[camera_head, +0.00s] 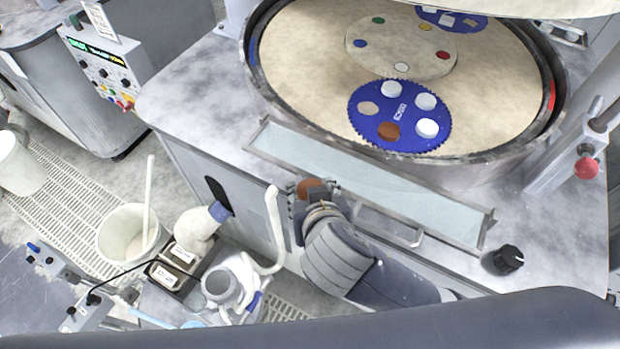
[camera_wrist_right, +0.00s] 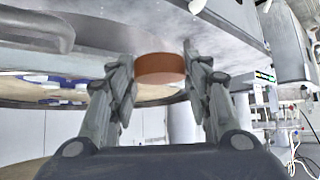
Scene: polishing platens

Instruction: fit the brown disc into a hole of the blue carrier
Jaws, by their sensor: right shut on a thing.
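The brown disc (camera_head: 309,187) is held in my right gripper (camera_head: 314,190), low at the front of the machine. In the right wrist view the brown disc (camera_wrist_right: 160,68) sits between the two fingers (camera_wrist_right: 163,85). The toothed blue carrier (camera_head: 408,143) lies on the beige platen, up and to the right of the gripper. It bears several white discs and a second brown disc (camera_head: 389,131) at its front left. One hole (camera_head: 368,108) at its left shows a beige bottom and looks empty. My left gripper is not in view.
The platen's raised metal rim (camera_head: 440,172) and a framed pale tray (camera_head: 370,183) lie between gripper and carrier. A handle bar (camera_head: 390,225) and a curved white hose (camera_head: 273,220) are near the gripper. A black knob (camera_head: 508,258) stands at the right; a bucket (camera_head: 130,232) at the left.

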